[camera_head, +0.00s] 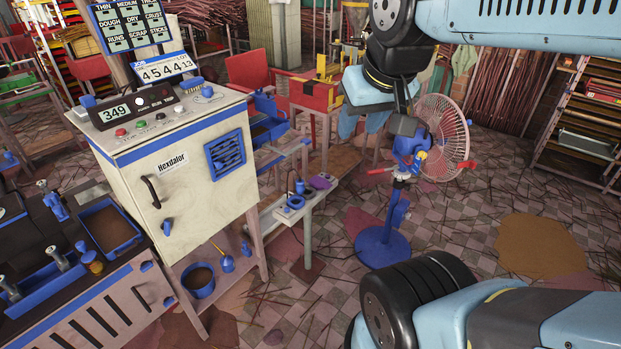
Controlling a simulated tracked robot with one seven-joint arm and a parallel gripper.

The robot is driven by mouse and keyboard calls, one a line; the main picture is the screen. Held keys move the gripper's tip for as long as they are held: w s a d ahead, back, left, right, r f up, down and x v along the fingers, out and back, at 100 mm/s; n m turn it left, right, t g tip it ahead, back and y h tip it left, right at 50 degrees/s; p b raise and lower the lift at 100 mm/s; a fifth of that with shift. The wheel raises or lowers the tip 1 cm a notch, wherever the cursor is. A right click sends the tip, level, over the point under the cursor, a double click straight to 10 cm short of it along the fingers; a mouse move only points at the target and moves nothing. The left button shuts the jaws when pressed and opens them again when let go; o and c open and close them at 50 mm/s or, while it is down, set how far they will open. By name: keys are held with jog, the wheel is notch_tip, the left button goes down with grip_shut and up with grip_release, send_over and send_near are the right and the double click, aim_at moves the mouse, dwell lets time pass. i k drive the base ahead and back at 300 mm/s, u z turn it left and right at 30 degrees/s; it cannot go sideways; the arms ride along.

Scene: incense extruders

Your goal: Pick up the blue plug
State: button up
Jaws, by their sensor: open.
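A small blue plug-like piece (300,187) stands upright on a low, narrow white bench (268,228) at the middle of the view. A blue socket-like piece (296,202) is just in front of it, and a purple lump (320,183) lies to the right. At this size I cannot tell for sure which blue piece is the plug. My gripper (362,128) hangs from my arm at the upper middle, pointing down. Its light blue fingers are apart with nothing between them. In the picture it is above and right of the bench, clear of the blue pieces.
A white control cabinet (190,190) with a blue vent stands left of the bench. A blue-based fan (382,245) with a pink cage stands to the right. A machine table (90,285) with blue trays fills the lower left. The tiled floor is open at right, with scattered sticks.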

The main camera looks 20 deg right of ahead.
aim_at(300, 188)
jog(key=z, duration=0.15)
jog(key=i, duration=0.85)
jog(key=u, duration=0.05)
